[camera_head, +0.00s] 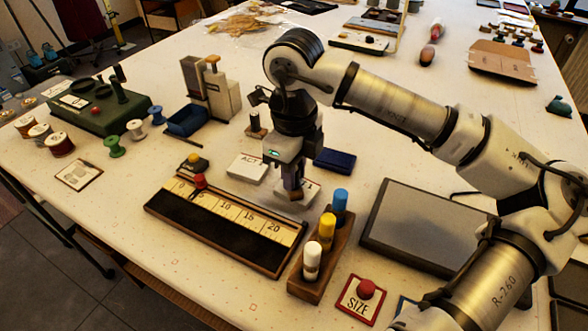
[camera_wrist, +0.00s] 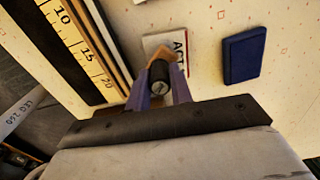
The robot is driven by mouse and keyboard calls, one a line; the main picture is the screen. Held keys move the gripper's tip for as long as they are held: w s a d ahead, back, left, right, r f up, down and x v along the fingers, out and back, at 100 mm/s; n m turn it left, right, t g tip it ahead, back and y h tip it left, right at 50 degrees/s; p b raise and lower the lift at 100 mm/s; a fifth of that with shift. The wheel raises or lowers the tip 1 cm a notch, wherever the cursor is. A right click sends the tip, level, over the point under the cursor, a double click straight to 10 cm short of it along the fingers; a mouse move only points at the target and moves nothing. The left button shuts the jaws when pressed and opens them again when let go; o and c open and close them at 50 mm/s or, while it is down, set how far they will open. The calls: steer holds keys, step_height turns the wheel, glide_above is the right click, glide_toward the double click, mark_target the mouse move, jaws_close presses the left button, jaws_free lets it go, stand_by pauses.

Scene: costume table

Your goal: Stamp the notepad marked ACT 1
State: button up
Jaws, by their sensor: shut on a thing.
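My gripper (camera_head: 292,180) points down over the table and is shut on a stamp (camera_head: 290,195) with a dark round handle; the stamp's handle (camera_wrist: 160,78) shows between the fingers in the wrist view. A white notepad (camera_head: 311,187) lies beneath it, partly hidden; in the wrist view this notepad (camera_wrist: 153,42) reads "ACT", its number covered. I cannot tell whether the stamp touches it. Another white notepad (camera_head: 247,168), also marked ACT, lies to the left; its number is unclear. A dark blue pad (camera_head: 335,160) lies behind and right, also in the wrist view (camera_wrist: 243,55).
A long ruler tray (camera_head: 225,246) lies in front of my gripper. A wooden rack (camera_head: 338,262) with white, yellow and blue pegs stands front right, near a red SIZE card (camera_head: 350,305). A small dark-handled stamp (camera_head: 255,128) stands behind the left notepad. A grey panel (camera_head: 420,228) lies right.

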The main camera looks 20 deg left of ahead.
stand_by(0.3)
steer(key=shift+r+p, duration=1.75)
steer(key=shift+r, duration=1.75)
